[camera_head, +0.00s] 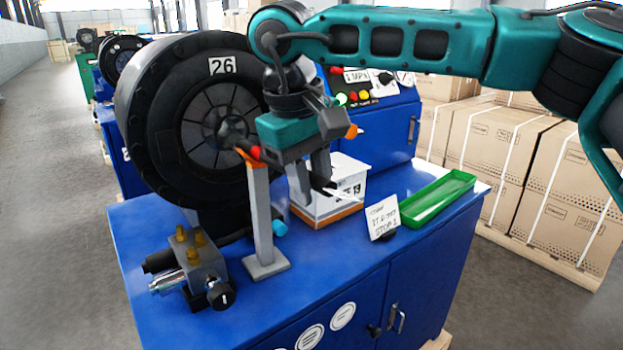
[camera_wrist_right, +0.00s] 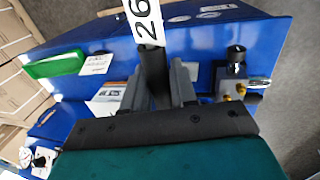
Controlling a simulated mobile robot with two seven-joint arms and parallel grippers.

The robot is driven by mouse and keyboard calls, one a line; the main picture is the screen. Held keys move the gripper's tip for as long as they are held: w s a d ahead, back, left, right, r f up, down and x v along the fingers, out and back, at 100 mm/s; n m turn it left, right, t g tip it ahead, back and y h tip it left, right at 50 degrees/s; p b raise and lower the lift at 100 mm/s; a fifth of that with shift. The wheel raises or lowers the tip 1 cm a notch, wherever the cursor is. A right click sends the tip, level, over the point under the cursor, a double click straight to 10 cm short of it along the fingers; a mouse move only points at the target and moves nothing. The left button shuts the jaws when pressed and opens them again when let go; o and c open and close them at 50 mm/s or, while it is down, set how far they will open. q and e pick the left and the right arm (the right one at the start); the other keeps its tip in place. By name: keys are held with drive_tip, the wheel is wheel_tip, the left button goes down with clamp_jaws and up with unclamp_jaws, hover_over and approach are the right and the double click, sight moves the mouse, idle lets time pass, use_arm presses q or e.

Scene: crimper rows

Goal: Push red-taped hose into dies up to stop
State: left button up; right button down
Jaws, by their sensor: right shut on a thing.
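The crimper (camera_head: 150,135) is a large black ring labelled 26. Its dies (camera_head: 218,110) form a ring of grey segments around the central opening. The red-taped hose (camera_head: 256,152) shows its red band in front of the opening, above the orange-topped support post (camera_head: 259,215). My right gripper (camera_head: 312,188) is to the right of the dies, pointing down and shut on the hose. In the wrist view the dark hose (camera_wrist_right: 154,68) lies between the fingers of my right gripper (camera_wrist_right: 158,88). The hose's tip and any stop are hidden. My left gripper is out of view.
A valve block (camera_head: 203,268) with brass fittings and a cyan-ended hose (camera_head: 279,228) lie on the blue bench. A white box (camera_head: 345,188), a handwritten card (camera_head: 382,218) and a green tray (camera_head: 438,202) stand at right. The front right bench top is clear.

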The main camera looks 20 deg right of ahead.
sight(281, 169)
drive_tip(key=shift+f, duration=0.1)
idle(0.3)
drive_tip(key=shift+d+f+t+b, duration=0.1)
drive_tip(key=shift+f+t+b, duration=0.6)
drive_tip(key=shift+b, duration=0.9)
drive_tip(key=shift+w+p, duration=0.25)
drive_tip(key=shift+p, duration=0.1)
drive_tip(key=shift+w+a+p, duration=0.4)
drive_tip(key=shift+w+p, duration=0.55)
drive_tip(key=shift+w+a+p, duration=0.4)
drive_tip(key=shift+w+p, duration=0.5)
drive_tip(key=shift+w, duration=0.1)
drive_tip(key=shift+w+a+p, duration=0.4)
drive_tip(key=shift+w+p, duration=0.55)
drive_tip(key=shift+w+a, duration=0.25)
drive_tip(key=shift+w, duration=0.4)
drive_tip(key=shift+r, duration=0.15)
